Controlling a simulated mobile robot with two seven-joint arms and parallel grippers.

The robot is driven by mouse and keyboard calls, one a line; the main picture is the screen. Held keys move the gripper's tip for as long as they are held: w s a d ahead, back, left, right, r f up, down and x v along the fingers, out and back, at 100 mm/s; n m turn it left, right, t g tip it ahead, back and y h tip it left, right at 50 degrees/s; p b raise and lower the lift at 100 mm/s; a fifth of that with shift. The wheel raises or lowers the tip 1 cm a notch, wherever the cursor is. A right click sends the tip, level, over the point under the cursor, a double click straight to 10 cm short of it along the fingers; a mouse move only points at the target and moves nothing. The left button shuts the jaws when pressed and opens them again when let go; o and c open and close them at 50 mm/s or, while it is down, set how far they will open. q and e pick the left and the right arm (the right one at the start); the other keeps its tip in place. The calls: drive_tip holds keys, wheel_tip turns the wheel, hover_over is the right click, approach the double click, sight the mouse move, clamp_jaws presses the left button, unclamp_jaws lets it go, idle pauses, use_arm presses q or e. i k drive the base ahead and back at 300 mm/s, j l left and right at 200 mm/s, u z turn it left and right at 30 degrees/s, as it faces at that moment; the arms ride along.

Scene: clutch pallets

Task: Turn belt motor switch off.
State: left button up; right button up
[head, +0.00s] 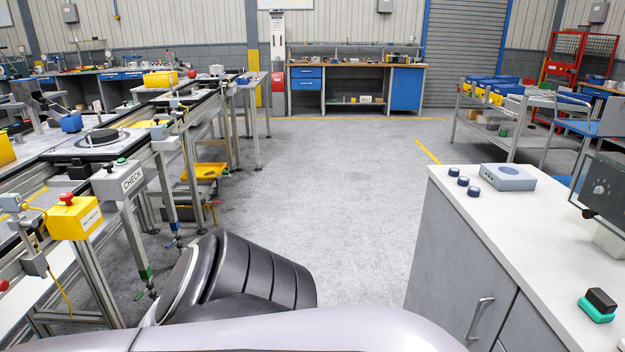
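A yellow switch box (75,218) with a red knob (67,198) on top stands at the left, on the near end of the conveyor frame. Neither of my grippers is in view. Parts of my own arm fill the bottom middle, apart from the yellow box in the picture.
The conveyor line (95,140) runs back along the left. A white-topped cabinet (520,215) stands at the right, with round dark blue knobs (462,181), a grey-blue box (508,177) and a green-black block (599,305). The grey floor (320,190) between them is clear.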

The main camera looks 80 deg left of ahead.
sight(66, 197)
drive_tip(key=u, duration=3.95)
drive_tip(key=i+l+u, duration=0.1)
drive_tip(key=i+l, duration=0.15)
drive_tip(key=i+l+u, duration=0.1)
drive_tip(key=i+l, duration=0.2)
drive_tip(key=l, duration=0.15)
drive_tip(key=i+l+u, duration=0.1)
drive_tip(key=i+l, duration=0.15)
drive_tip(key=i+l+u, duration=0.1)
drive_tip(key=l, duration=0.4)
drive_tip(key=i+l+u, duration=0.1)
drive_tip(key=i+l, duration=0.25)
drive_tip(key=i+l+u, duration=0.1)
drive_tip(key=l, duration=0.35)
drive_tip(key=i, duration=0.1)
